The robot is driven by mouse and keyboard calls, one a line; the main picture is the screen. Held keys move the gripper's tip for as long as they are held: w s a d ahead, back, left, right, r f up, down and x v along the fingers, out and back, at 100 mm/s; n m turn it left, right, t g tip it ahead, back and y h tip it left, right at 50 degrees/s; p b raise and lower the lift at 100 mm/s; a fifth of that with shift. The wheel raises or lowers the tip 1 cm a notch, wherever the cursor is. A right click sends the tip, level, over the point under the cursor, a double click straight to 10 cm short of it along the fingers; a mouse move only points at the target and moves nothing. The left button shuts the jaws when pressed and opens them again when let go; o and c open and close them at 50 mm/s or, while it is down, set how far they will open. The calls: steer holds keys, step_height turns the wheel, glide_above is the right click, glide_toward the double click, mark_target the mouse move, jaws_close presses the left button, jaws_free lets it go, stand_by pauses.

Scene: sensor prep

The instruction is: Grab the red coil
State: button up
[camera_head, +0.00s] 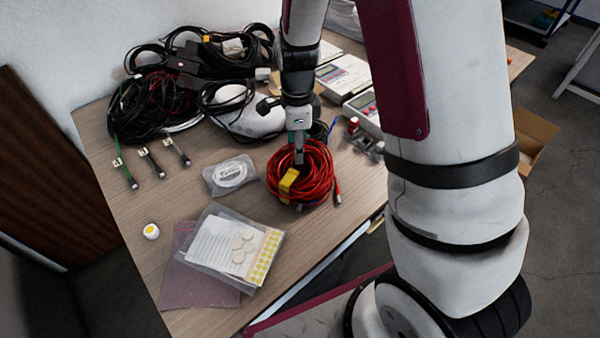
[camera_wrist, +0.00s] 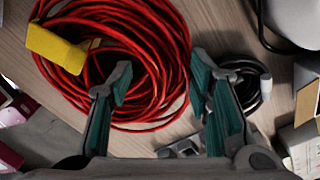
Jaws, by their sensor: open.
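The red coil (camera_head: 318,178) of cable lies on the wooden table near its right edge, with a yellow tag (camera_head: 288,184) on it. My gripper (camera_head: 299,152) points down at the back part of the coil in the head view. In the wrist view the coil (camera_wrist: 150,38) fills the upper left, with the yellow tag at its left. My open gripper (camera_wrist: 160,75) has one finger over the coil's inside and the other by its right outer edge, with red strands between them. Whether the fingers touch the cable cannot be told.
Black cable bundles (camera_head: 155,105) lie at the back left. A bagged white roll (camera_head: 230,174) sits left of the coil, a bag with discs (camera_head: 222,248) in front. White devices (camera_head: 343,78) stand behind. A dark cable coil (camera_wrist: 243,90) lies close right of my fingers.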

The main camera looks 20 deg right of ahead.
steer(key=shift+f, duration=1.6)
jaws_close()
steer(key=shift+r, duration=0.1)
